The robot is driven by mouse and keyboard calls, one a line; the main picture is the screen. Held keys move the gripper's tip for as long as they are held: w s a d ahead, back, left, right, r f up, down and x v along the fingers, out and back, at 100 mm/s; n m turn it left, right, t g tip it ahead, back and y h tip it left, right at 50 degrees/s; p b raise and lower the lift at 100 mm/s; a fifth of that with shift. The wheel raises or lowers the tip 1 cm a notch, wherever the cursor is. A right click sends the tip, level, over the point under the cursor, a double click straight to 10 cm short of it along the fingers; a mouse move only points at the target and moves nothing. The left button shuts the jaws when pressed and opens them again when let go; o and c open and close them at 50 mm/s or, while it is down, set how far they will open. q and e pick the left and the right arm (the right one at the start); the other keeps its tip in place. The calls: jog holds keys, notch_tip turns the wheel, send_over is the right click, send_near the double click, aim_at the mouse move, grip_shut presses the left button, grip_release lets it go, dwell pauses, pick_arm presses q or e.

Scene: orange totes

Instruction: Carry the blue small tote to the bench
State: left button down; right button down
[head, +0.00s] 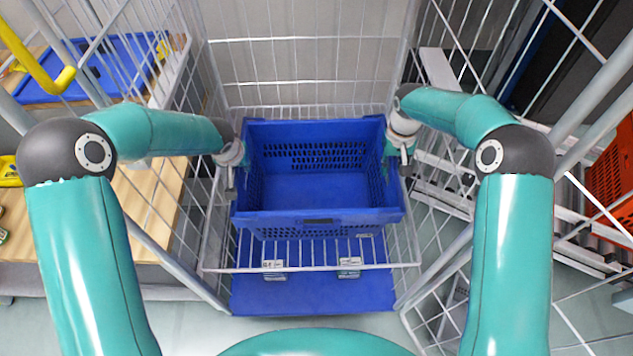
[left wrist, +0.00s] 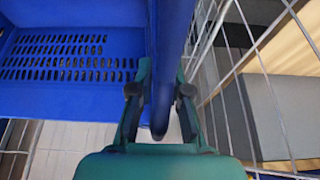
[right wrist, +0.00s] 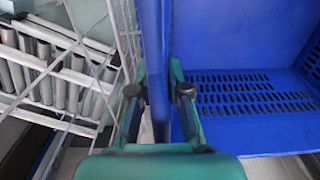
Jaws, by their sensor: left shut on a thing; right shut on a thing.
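The blue small tote (head: 318,216) is open and empty, with slotted walls. It sits level inside a wire cage trolley in the head view. My left gripper (head: 233,180) is at its left wall and my right gripper (head: 401,165) is at its right wall. In the left wrist view the fingers (left wrist: 160,98) are closed on the tote's wall (left wrist: 172,40). In the right wrist view the fingers (right wrist: 158,98) are closed on the opposite wall (right wrist: 152,40). Whether the tote rests on the wire shelf or hangs just above it, I cannot tell.
Wire mesh sides (head: 310,65) surround the tote at left, right and back. A blue base (head: 310,298) lies below it. A wooden bench top (head: 150,205) is at left, with a blue item behind mesh. A roller rack (head: 445,190) and orange totes (head: 610,175) are at right.

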pick_arm(q)
jog(key=shift+r, duration=0.15)
pick_arm(e)
jog(key=shift+w+r, duration=0.1)
jog(key=shift+r, duration=0.05)
